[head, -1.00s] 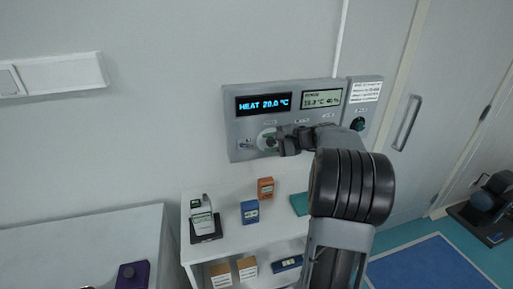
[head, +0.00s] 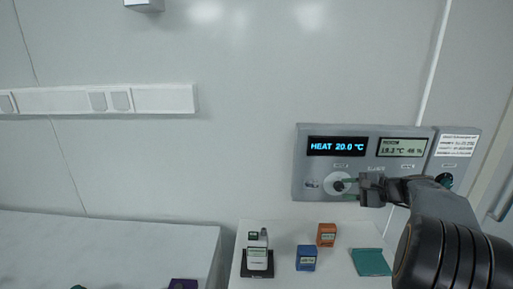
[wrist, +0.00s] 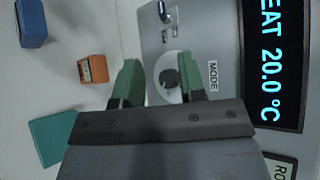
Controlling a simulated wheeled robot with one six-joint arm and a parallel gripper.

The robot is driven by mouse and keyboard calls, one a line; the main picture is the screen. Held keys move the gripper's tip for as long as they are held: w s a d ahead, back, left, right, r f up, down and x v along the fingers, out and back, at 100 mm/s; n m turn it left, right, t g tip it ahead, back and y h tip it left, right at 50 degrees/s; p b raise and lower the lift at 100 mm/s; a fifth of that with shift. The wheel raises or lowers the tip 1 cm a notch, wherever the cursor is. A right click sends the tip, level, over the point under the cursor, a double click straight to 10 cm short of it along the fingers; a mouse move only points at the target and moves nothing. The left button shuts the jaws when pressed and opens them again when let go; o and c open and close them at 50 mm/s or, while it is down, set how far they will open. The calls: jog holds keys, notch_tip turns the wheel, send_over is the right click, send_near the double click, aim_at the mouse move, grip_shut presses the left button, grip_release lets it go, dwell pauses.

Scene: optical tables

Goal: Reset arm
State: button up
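My gripper (head: 356,187) is in front of the grey wall control panel (head: 303,165), beside its round mode dial (head: 338,182). In the wrist view the two green fingers of my gripper (wrist: 160,82) stand apart with nothing held between them. The dark dial knob (wrist: 169,78) shows in the gap between them, nearer the right finger; I cannot tell if a finger touches it. The panel's blue-lit display (head: 336,146) reads HEAT 20.0 °C. My arm reaches in from the lower right of the head view.
Below the panel a white shelf (head: 287,283) bears a white-and-green device (head: 257,255), a blue box (head: 306,258), an orange box (head: 326,234) and a teal flat item (head: 370,262). A second room display (head: 402,147) is on the panel. A pale bench (head: 110,250) is at left.

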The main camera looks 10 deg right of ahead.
jog(key=s+a+f+n+g+h, duration=0.4)
jog(key=s+a+f+g, duration=0.2)
jog(key=s+f, duration=0.35)
jog(key=s+a+n+h, duration=0.4)
jog(key=s+a+n, duration=0.6)
jog(key=a, duration=0.4)
jog(key=shift+s+n+g, duration=0.2)
jog(key=shift+n+g, duration=0.1)
jog(key=shift+n, duration=0.2)
